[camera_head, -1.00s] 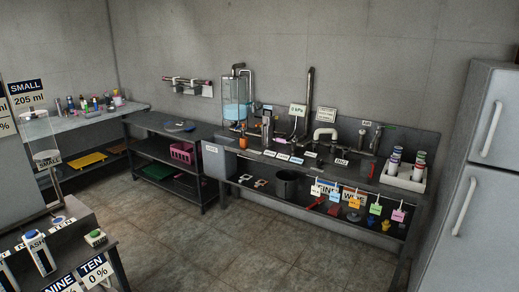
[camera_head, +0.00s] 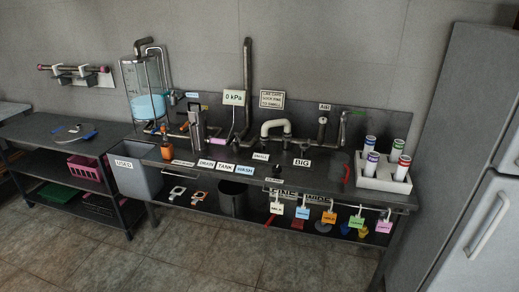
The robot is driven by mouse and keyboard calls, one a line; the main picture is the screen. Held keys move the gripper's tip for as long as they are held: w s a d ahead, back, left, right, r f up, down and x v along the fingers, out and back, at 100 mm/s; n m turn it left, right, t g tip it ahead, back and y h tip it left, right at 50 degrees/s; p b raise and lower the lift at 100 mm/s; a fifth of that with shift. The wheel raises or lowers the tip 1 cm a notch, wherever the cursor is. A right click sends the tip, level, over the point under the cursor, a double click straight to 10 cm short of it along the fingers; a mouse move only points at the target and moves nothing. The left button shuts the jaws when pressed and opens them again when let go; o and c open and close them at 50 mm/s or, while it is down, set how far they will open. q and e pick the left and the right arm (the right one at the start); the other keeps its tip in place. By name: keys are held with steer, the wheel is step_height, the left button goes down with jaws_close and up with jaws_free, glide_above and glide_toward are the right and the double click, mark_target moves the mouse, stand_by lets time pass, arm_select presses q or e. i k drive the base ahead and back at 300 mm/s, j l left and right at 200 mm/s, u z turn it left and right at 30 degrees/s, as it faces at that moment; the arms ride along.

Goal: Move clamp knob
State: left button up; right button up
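A dark workbench (camera_head: 345,196) with pipes and fittings stands against the back wall. I cannot tell for sure which part is the clamp knob. A small dark knob-like part (camera_head: 277,171) sits near the bench's front edge, above a small white label (camera_head: 273,181) that is too small to read surely. Behind it are a white bent pipe (camera_head: 275,125), a tall dark pipe (camera_head: 247,85) and a "BIG" label (camera_head: 302,162). An upright metal cylinder (camera_head: 197,130) stands left of these. Neither of my grippers is in view.
A clear tank with blue liquid (camera_head: 148,106) stands at the bench's left end, above a grey bin (camera_head: 137,180). A white rack (camera_head: 383,184) of capped bottles is at the right, beside a fridge (camera_head: 455,150). Coloured tags (camera_head: 329,217) hang in front. The floor ahead (camera_head: 190,255) is clear.

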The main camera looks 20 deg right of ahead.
mark_target(277, 170)
steer(key=i, duration=1.35)
steer(key=z, duration=0.2)
